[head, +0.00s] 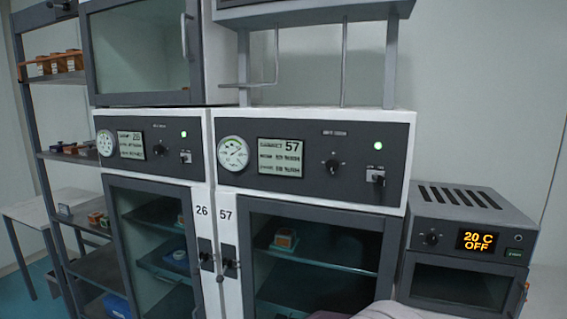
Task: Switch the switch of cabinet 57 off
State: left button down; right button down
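Cabinet 57 (226,262) stands in the middle of the view, with "57" on its left door post. Its dark control panel (310,188) carries a round gauge (233,153), a display (281,158) reading 57, a black knob (332,165) and a lit green lamp (378,146). The small switch (376,176) sits below the lamp, near the panel's right end; its position is too small to read. Neither of my grippers shows. A pale rounded shape at the bottom edge, right of centre, may be part of my arm.
Cabinet 26 (202,243) adjoins on the left, with a similar panel, small switch (185,157) and lit green lamp. A small oven (470,233) showing "20 C OFF" stands at the right. A shelf rack (95,158) with small items is at the far left.

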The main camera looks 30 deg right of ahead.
aim_at(380, 180)
jog(key=z, duration=1.85)
